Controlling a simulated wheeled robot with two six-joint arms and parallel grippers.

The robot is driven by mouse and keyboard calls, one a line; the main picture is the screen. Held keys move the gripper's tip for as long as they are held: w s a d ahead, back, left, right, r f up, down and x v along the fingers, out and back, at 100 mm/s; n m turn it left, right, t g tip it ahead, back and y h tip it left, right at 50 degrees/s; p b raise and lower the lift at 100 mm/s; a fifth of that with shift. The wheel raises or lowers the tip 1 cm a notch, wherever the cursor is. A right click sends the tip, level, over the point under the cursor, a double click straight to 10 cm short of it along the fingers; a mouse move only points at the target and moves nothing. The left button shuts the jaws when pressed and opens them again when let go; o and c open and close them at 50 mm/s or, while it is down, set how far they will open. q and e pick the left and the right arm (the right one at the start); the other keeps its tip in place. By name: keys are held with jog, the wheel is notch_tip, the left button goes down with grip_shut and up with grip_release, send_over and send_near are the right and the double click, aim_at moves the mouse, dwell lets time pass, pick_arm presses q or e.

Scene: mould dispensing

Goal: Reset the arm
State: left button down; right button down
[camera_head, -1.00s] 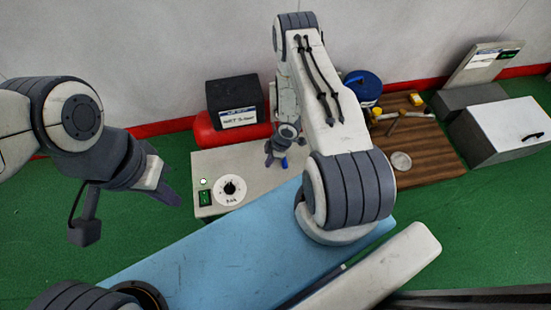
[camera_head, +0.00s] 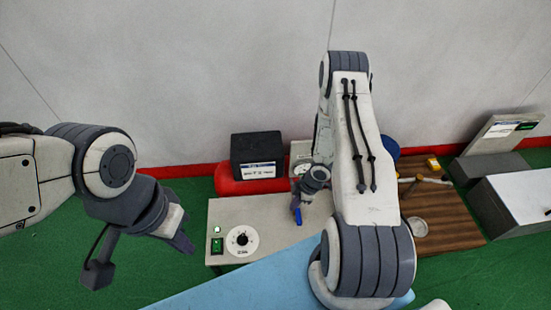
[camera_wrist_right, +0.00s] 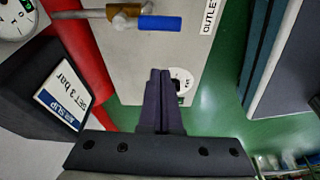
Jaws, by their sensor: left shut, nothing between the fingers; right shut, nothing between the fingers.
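My left gripper (camera_head: 186,243) hangs shut and empty at the left in the head view, over the green floor and left of the bench. My right arm (camera_head: 358,150) reaches over the grey outlet panel. My right gripper (camera_head: 299,198) is above this panel (camera_head: 270,212), near a blue valve handle (camera_head: 298,216). In the right wrist view, the right gripper's fingers (camera_wrist_right: 162,75) are together with nothing between them. They are apart from the blue handle (camera_wrist_right: 160,23) in the picture. My right arm hides part of the panel and wooden board.
A black box (camera_head: 256,148) stands on a red tank (camera_head: 236,187) by the wall. A wooden board (camera_head: 450,215) with small tools and grey-white boxes (camera_head: 520,200) lie to the right.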

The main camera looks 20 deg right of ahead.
jog(key=w+a+r+m+h, duration=0.1)
jog(key=w+a+r+h, duration=0.15)
jog(key=r, duration=0.55)
jog(key=w+a+r+m+h, duration=0.1)
jog(key=a+r, duration=0.2)
jog(key=r, duration=0.4)
jog(key=w+a+r+m+h, duration=0.1)
jog(key=w+a+r, duration=0.15)
jog(key=r, duration=0.55)
jog(key=s+a+r+m+y+p, duration=0.1)
jog(key=s+a+r, duration=0.45)
jog(key=s, duration=0.25)
jog(key=s+a+r+m+g, duration=0.1)
jog(key=s+a+r, duration=0.3)
jog(key=s+r, duration=0.3)
jog(key=s+a+r+m+y+p, duration=0.1)
jog(key=s+a+r, duration=0.4)
jog(key=s, duration=0.4)
notch_tip(320, 180, up, 23)
jog(key=p, duration=2.2)
jog(key=shift+w+d, duration=0.3)
jog(key=shift+w, duration=0.05)
